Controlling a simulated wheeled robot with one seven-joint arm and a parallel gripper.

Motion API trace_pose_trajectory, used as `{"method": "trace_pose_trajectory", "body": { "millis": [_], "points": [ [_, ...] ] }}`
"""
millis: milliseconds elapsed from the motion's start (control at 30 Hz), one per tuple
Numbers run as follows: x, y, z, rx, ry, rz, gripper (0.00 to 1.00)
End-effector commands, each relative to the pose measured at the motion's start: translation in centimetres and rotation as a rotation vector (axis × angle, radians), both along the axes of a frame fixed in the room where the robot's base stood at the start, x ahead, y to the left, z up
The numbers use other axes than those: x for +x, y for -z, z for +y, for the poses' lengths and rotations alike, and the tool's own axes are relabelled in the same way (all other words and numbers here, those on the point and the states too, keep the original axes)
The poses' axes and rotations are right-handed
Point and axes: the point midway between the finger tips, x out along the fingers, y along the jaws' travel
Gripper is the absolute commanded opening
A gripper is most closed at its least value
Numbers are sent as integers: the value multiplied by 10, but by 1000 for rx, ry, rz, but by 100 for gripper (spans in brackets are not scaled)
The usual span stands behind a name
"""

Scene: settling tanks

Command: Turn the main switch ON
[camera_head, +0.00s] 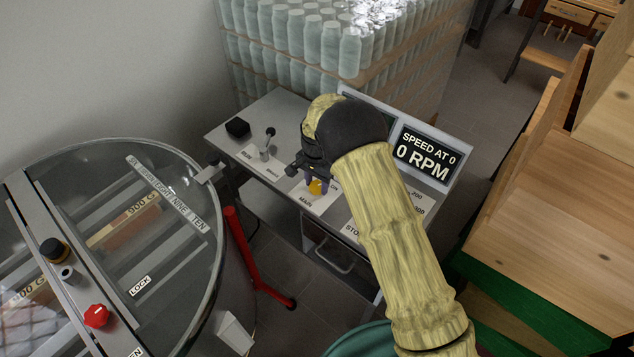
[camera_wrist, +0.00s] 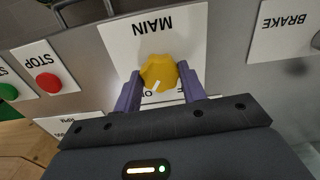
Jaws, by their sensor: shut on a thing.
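The main switch is a yellow knob (camera_wrist: 159,73) on a white plate marked MAIN (camera_wrist: 172,32). In the wrist view it sits between the two purple fingers of my gripper (camera_wrist: 161,88), which are shut on its sides. A white pointer line on the knob slants toward the lower left of that view. The lettering under the knob is mostly hidden by the knob and gripper. In the head view the yellow knob (camera_head: 315,187) shows just below my gripper (camera_head: 316,180), on the grey control desk (camera_head: 225,134).
A red STOP button (camera_wrist: 48,82) and a green button (camera_wrist: 8,92) lie left of the knob in the wrist view; a BRAKE plate (camera_wrist: 287,28) lies right. A display (camera_head: 426,154) reads 0 RPM. A glass-lidded tank (camera_head: 150,240) stands left, wooden furniture (camera_head: 540,190) right.

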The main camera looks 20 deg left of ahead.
Motion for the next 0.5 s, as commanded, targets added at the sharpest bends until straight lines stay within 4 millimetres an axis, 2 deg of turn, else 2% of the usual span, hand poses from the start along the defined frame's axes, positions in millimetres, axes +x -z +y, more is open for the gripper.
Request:
{"method": "trace_pose_trajectory", "body": {
  "millis": [133, 167, 267, 500],
  "points": [
    [0, -1, 1, 2, 2, -2, 18],
    [0, -1, 1, 2, 2, -2, 43],
    [0, -1, 1, 2, 1, -2, 62],
    [0, 0, 0, 2, 0, -1, 63]
  ]
}}
